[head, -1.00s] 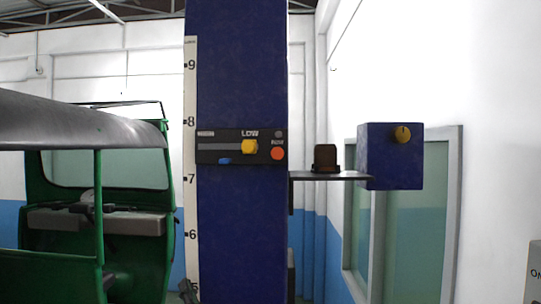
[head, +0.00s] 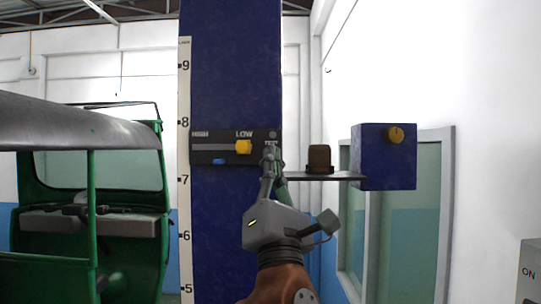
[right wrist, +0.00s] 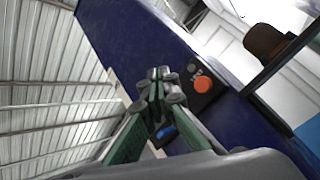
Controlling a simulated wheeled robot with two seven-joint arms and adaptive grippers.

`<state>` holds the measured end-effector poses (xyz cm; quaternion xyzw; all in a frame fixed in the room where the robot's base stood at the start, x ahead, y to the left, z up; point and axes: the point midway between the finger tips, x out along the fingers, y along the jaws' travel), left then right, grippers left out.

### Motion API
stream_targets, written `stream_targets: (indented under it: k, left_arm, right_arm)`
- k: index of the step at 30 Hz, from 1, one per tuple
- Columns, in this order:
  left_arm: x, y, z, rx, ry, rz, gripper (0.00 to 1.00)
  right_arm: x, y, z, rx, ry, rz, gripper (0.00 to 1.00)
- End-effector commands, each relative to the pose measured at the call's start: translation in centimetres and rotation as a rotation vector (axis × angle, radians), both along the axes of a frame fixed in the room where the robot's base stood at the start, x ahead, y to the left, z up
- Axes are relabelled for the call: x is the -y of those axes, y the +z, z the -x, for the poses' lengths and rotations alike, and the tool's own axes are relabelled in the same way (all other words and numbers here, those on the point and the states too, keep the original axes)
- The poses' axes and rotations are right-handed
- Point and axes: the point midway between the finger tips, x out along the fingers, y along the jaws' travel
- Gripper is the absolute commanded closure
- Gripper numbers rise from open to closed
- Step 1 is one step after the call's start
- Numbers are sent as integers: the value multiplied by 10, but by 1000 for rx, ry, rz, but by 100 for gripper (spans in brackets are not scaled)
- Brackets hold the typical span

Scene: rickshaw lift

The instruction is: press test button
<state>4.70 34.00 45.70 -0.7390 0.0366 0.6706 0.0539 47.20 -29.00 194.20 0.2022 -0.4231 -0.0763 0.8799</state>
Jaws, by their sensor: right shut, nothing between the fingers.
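The test button is round and orange-red; it shows in the right wrist view (right wrist: 203,84) on the black control panel (head: 205,155) of the blue column. In the head view my right gripper (head: 271,155) hides the button. The gripper is shut and empty, raised upright in front of the panel's right end. In the right wrist view the shut fingertips (right wrist: 158,85) are just left of the button, with a visible gap in the picture. I cannot tell whether they touch the panel. My left gripper is not in view.
The panel also carries a yellow slider knob (head: 243,147) by LOW and a blue piece (head: 218,161). A thin shelf (head: 330,177) with a brown part (head: 319,158) juts out right. A blue box with a yellow knob (head: 396,135) lies beyond. A green rickshaw (head: 90,220) stands left.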

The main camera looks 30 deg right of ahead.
Motion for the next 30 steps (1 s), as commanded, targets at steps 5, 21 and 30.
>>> stream_targets:
  k: [5,21,30]
  left_arm:
    - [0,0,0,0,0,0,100]
    - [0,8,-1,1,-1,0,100]
    - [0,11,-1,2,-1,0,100]
  right_arm:
    - [0,0,-1,0,2,0,100]
    - [28,0,-46,-3,-2,0,100]
    - [42,0,-71,0,2,-1,100]
